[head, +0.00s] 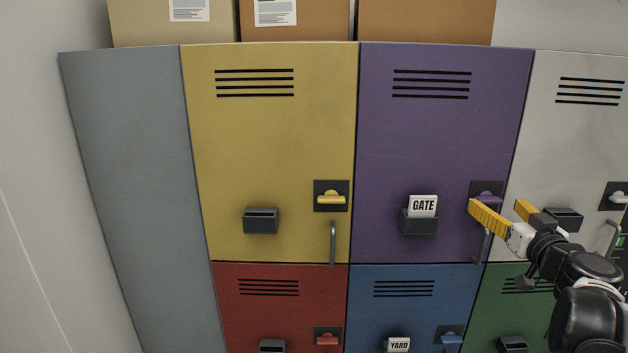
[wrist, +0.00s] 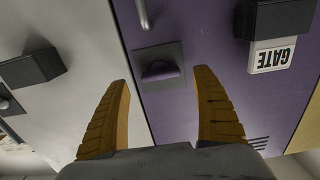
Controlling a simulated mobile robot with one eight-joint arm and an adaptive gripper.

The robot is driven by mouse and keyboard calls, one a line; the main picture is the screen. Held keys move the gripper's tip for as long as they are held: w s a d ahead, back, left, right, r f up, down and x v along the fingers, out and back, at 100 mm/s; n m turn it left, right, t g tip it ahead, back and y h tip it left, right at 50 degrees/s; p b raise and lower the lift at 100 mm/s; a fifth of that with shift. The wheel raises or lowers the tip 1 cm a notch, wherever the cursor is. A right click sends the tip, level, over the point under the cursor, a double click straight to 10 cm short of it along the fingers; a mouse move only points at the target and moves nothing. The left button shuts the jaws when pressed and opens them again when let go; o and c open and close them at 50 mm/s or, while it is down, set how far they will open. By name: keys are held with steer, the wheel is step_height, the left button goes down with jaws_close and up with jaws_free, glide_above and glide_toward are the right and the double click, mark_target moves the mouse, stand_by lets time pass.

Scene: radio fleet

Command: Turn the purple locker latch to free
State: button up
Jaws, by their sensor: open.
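The purple locker (head: 440,130) is closed, upper row, between the yellow and white lockers. Its purple latch (head: 487,196) sits on a dark plate at the door's right side, partly hidden by my gripper in the head view. In the wrist view the latch (wrist: 160,72) shows whole, as a purple knob on its plate, between my fingers and beyond their tips. My gripper (head: 497,206) has yellow fingers spread wide and empty, in front of the latch. It also shows in the wrist view (wrist: 162,78). No contact with the latch is visible.
A GATE card (head: 423,206) stands in a dark holder on the purple door. A grey handle (head: 482,246) is just below the latch. The yellow locker (head: 270,140) is at left, the white locker (head: 575,140) at right. Cardboard boxes (head: 425,20) sit on top.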

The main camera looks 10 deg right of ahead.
mark_target(492, 202)
steer(key=shift+x, duration=1.85)
steer(key=c, duration=1.2)
steer(key=shift+o, duration=0.2)
